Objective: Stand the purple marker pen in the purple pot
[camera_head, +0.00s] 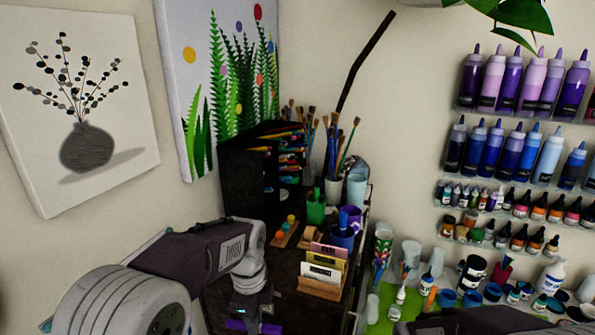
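My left gripper (252,322) points down at the bottom edge of the head view, over the dark shelf top. A purple thing, apparently the purple marker pen (236,325), lies level at its fingers and shows on both sides of them. The fingertips are cut off or hidden, so I cannot tell whether they grip it. The purple pot (354,222) stands farther back near the shelf's right edge, partly behind a blue pot (341,239) with a blue marker in it. My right gripper is out of view.
A green pot (315,212) with a green marker stands left of the blue pot. A card holder (321,285) with several cards stands right of my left gripper. A white cup (356,190) and brushes are behind the pots. Paint bottles (483,270) crowd the right.

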